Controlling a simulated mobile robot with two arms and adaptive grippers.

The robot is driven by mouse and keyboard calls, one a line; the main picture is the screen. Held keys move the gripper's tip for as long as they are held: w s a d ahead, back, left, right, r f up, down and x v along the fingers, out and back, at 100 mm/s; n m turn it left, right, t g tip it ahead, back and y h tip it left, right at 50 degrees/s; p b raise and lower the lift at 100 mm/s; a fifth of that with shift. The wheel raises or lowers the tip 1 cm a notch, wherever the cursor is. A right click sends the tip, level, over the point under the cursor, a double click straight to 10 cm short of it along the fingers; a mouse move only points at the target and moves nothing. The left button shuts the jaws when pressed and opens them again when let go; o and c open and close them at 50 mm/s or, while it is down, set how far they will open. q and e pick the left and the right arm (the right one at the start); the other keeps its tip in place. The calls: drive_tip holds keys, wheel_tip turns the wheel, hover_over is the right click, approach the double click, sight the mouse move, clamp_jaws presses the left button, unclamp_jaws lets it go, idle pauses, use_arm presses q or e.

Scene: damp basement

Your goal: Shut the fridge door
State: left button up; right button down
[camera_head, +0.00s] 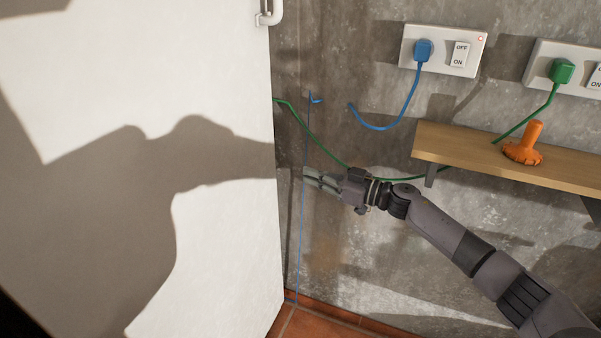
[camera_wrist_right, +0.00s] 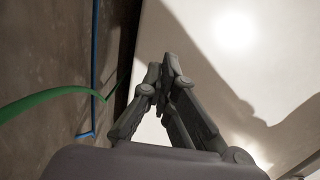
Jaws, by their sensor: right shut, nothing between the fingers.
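The white fridge door (camera_head: 225,235) fills the left of the head view as a large panel, with a white handle-like fitting (camera_head: 270,13) at its upper right edge. How far the door stands open, and the fridge body, cannot be told. My right gripper (camera_head: 310,178) is shut and empty, just right of the panel's right edge, fingers pointing left toward it. In the right wrist view the shut fingertips (camera_wrist_right: 164,68) lie before the white panel (camera_wrist_right: 235,60); contact cannot be made out. My left gripper is not in view.
A blue cable (camera_head: 375,128) and a green cable (camera_head: 318,143) hang along the concrete wall near my right gripper. Sockets (camera_head: 443,50) are above. A wooden shelf (camera_head: 510,160) with an orange valve-like object (camera_head: 523,145) sticks out at right. Floor tiles (camera_head: 310,325) show below.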

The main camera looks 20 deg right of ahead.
drive_tip(key=v, duration=0.5)
idle(0.3)
